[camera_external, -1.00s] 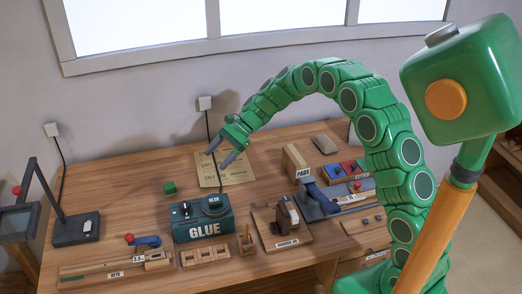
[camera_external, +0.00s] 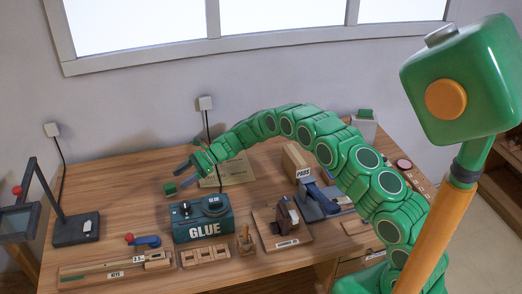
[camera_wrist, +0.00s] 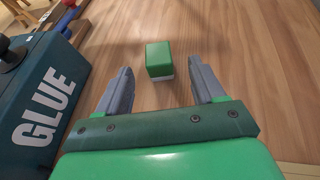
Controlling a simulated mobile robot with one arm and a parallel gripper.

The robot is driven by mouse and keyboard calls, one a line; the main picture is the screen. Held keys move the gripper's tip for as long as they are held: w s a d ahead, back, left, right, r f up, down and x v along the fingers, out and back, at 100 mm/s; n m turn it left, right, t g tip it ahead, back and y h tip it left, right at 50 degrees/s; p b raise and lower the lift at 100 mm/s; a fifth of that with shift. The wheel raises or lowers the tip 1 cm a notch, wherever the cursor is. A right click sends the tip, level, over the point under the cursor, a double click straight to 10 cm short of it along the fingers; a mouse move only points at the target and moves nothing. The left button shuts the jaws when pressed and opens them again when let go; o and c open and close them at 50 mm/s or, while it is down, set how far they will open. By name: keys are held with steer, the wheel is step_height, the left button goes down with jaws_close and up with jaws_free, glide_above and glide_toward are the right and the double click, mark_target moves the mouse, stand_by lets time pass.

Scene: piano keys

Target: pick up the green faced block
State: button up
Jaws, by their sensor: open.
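The green faced block (camera_external: 170,188) lies on the wooden table behind the GLUE box. In the wrist view the block (camera_wrist: 159,60) has a green top and a pale lower edge. It sits ahead of my gripper (camera_wrist: 165,84), roughly centred between the two grey fingers. My gripper (camera_external: 181,177) is open and empty, with its fingers low beside the block in the external view. I cannot tell how high the fingertips are above the table.
The teal GLUE box (camera_external: 203,219) stands close in front of the block, and in the wrist view it (camera_wrist: 45,95) is just left of the gripper. A paper sheet (camera_external: 240,172) lies under my arm. A lamp-like stand (camera_external: 76,228) is at left. Table left of the block is clear.

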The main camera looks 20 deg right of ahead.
mark_target(169, 185)
steer(key=shift+x, duration=4.1)
steer(key=shift+s+r, duration=0.1)
steer(key=shift+r, duration=0.05)
steer(key=c, duration=1)
steer(key=shift+r, duration=0.1)
steer(key=shift+c, duration=0.2)
